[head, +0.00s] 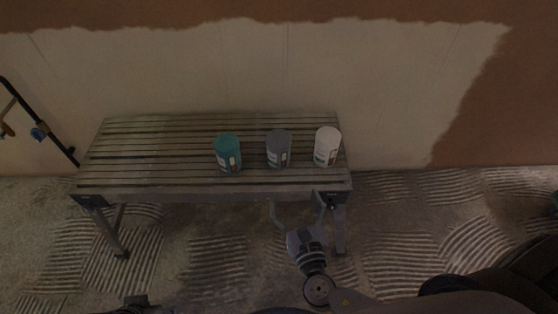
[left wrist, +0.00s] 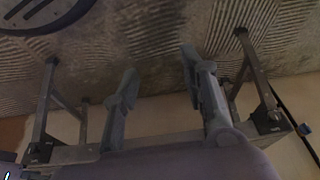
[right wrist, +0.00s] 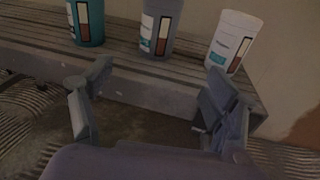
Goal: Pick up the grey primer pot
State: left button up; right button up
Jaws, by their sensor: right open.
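The grey primer pot (head: 278,149) stands upright on the slatted bench (head: 150,165), between a teal pot (head: 227,153) and a white pot (head: 327,146). In the right wrist view the grey pot (right wrist: 160,25) is at the top middle, its top cut off by the frame. My right gripper (head: 297,208) is open and empty, in front of the bench's near edge, short of the pot and not touching it. Its two spread fingers show in the right wrist view (right wrist: 159,68). My left gripper (left wrist: 160,62) is open and empty, with bench legs and floor beyond it.
The teal pot (right wrist: 88,22) and white pot (right wrist: 233,42) flank the grey one with small gaps. The bench's left half is bare. A dark pole-like item (head: 38,125) leans at the wall on the left. The floor (head: 400,240) has ridged patches.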

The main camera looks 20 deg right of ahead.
aim_at(280, 155)
jog(key=shift+n+t, duration=0.4)
jog(key=w, duration=0.2)
jog(key=w+r, duration=0.1)
jog(key=w, duration=0.2)
jog(key=w+r, duration=0.1)
jog(key=w, duration=0.1)
jog(key=shift+w+b, duration=0.2)
jog(key=shift+b, duration=0.2)
jog(key=w, duration=0.4)
jog(key=shift+d, duration=0.15)
jog(key=w, duration=0.1)
jog(key=w+b, duration=0.1)
jog(key=w, duration=0.1)
jog(key=w+d, duration=0.1)
jog(key=w, duration=0.1)
jog(key=shift+w, duration=0.45)
pick_arm(q)
jog(key=w+d+r+t+h, duration=0.1)
jog(key=w+d+r+t, duration=0.1)
jog(key=w+t, duration=0.2)
jog(key=shift+w+r, duration=0.25)
jog(key=shift+w, duration=0.95)
pick_arm(e)
jog(key=shift+c, duration=0.2)
jog(key=shift+r, duration=0.15)
jog(key=c, duration=1.7)
jog(key=shift+o, duration=0.2)
